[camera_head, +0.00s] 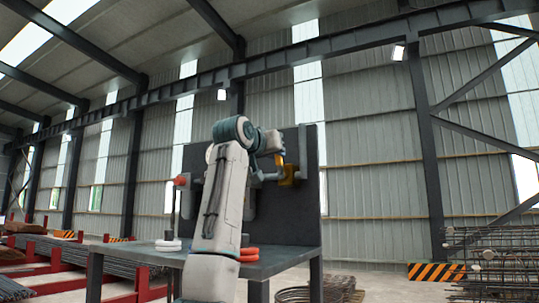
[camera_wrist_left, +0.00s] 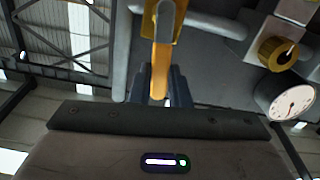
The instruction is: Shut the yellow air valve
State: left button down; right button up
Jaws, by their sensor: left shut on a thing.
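The yellow valve handle (camera_head: 280,159) stands out from the dark upright panel, beside a yellow fitting (camera_head: 288,175) on a grey pipe. In the wrist view the yellow handle (camera_wrist_left: 161,60) runs down between my fingers. My left gripper (camera_head: 276,148) is at the handle, and its dark fingers (camera_wrist_left: 160,88) are shut on it. My left arm hides part of the panel and pipe. My right gripper is not in view.
A pressure gauge (camera_wrist_left: 291,101) and a brass-coloured knob (camera_wrist_left: 277,54) sit close to the right in the wrist view. A red knob (camera_head: 181,181) is left of my arm. Orange rings (camera_head: 249,254) and white rings (camera_head: 168,245) lie on the dark bench (camera_head: 282,257).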

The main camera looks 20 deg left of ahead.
pick_arm(q)
jog(key=shift+d+m, duration=0.4)
jog(key=shift+m, duration=0.4)
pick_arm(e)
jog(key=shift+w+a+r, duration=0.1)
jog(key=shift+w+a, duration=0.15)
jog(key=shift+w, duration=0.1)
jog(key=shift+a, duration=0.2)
pick_arm(q)
jog(key=c, duration=1.4)
grip_release()
jog(key=shift+o, duration=0.2)
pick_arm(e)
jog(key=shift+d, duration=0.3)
